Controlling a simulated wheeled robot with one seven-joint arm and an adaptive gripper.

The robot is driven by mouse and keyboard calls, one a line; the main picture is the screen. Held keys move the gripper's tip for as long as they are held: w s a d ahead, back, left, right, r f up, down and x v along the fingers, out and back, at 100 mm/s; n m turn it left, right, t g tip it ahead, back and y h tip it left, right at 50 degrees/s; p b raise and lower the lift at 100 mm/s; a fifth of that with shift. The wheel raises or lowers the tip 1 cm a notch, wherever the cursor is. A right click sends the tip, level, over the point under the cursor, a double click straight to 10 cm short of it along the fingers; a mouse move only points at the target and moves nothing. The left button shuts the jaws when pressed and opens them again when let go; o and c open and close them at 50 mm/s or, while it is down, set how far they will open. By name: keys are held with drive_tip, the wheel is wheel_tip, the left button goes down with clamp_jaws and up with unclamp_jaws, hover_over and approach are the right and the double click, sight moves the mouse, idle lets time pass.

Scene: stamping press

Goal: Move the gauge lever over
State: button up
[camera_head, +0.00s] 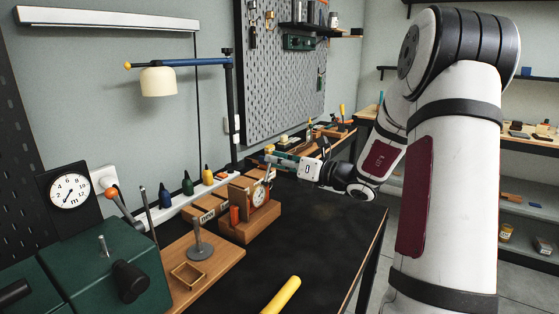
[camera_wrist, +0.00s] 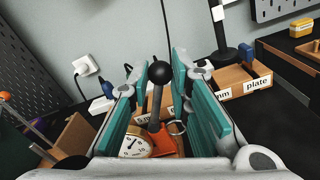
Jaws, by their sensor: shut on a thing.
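The gauge has a round white dial (camera_head: 258,195) on an orange-and-wood stand on the dark bench. In the wrist view the dial (camera_wrist: 133,146) lies below and left of the lever. The gauge lever (camera_wrist: 156,105) is a grey rod with a black ball knob (camera_wrist: 159,72), standing between my teal fingers. My gripper (camera_head: 282,160) reaches in from the right above the gauge stand and is shut on the lever. It also shows from behind in the wrist view (camera_wrist: 165,95). The exact finger contact is hard to see.
A green machine (camera_head: 95,265) stands at the front left, beside a wooden board (camera_head: 225,258) with a grey post. Labelled wooden blocks (camera_head: 207,209) and small bottles (camera_head: 187,184) stand behind. A yellow handle (camera_head: 281,295) lies at the front. The bench's right part is clear.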

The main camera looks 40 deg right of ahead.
drive_tip(key=shift+a, duration=0.1)
drive_tip(key=shift+s+a+r+p, duration=0.15)
drive_tip(key=shift+s+a+p, duration=0.05)
drive_tip(key=shift+a, duration=0.25)
drive_tip(key=shift+s+a+r+p, duration=0.15)
drive_tip(key=shift+a+p, duration=0.05)
drive_tip(key=shift+a, duration=0.25)
drive_tip(key=shift+a, duration=0.2)
drive_tip(key=shift+o, duration=0.2)
drive_tip(key=shift+s+a, duration=0.25)
drive_tip(key=shift+a, duration=0.25)
drive_tip(key=o, duration=0.9)
drive_tip(key=shift+o, duration=0.2)
